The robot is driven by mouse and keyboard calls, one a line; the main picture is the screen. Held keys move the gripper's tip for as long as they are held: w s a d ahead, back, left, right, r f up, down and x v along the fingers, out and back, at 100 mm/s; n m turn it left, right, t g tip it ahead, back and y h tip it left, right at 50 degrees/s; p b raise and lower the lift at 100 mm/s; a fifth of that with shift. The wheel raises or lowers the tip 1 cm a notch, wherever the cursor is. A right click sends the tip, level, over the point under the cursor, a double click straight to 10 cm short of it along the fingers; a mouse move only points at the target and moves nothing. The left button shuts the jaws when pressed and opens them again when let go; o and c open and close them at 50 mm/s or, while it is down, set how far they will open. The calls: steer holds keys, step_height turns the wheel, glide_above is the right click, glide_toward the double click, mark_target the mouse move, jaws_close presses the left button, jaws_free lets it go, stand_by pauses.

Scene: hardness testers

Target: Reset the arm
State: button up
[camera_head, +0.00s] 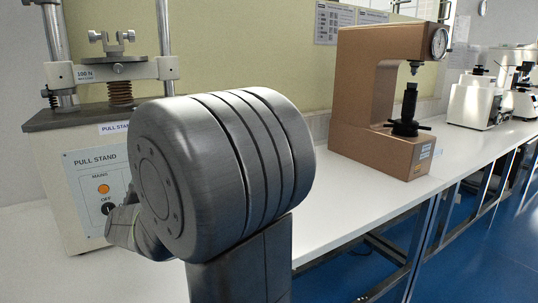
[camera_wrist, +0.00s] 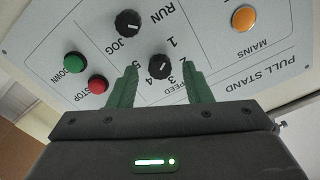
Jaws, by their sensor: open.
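My gripper (camera_wrist: 160,88) shows in the wrist view with its two green fingers apart and nothing between them. It faces the front panel of the pull stand (camera_wrist: 215,60), which appears upside down there. A black speed knob (camera_wrist: 160,65) shows between and beyond the fingertips. I cannot tell whether the fingers touch the panel. In the head view my own arm covers the middle and hides my gripper's fingers. The pull stand (camera_head: 85,170) stands at the left, partly behind my arm.
The panel also carries a run/jog knob (camera_wrist: 128,23), a green button (camera_wrist: 75,62), a red button (camera_wrist: 98,85) and an orange mains lamp (camera_wrist: 243,18). A brown hardness tester (camera_head: 355,110) stands on the white bench (camera_head: 310,210). White instruments (camera_head: 472,102) stand farther right. Blue floor (camera_head: 490,250) is clear.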

steer(key=m+b, duration=0.2)
steer(key=m, duration=0.3)
steer(key=shift+m, duration=0.4)
steer(key=shift+d, duration=0.15)
